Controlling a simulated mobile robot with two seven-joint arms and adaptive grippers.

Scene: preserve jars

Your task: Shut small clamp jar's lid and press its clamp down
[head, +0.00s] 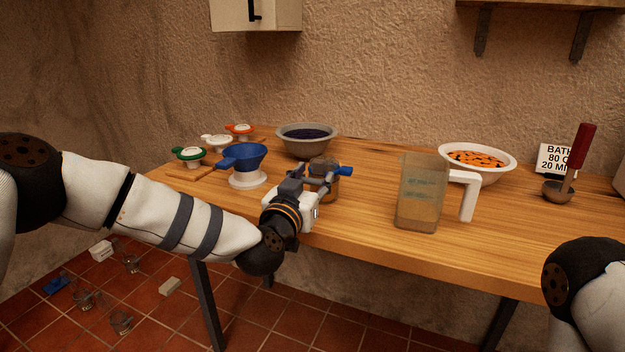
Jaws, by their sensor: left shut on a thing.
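The small clamp jar (331,190) stands near the front edge of the wooden table, left of the measuring jug. It is largely hidden behind my left gripper. A blue piece (345,170) sticks out to the right at its top and looks like its clamp handle. My left gripper (322,177) is at the jar, with its fingers shut around part of it. Whether the lid is fully down and the clamp latched cannot be told. Only a rounded part of my right arm shows at the lower right; its gripper is out of view.
A blue funnel (243,158) on a white base stands left of the jar, a grey bowl (307,138) behind. The jug (422,190), a white bowl (477,158) and a ladle (558,190) are to the right. Small lidded items (190,154) stand at the back left.

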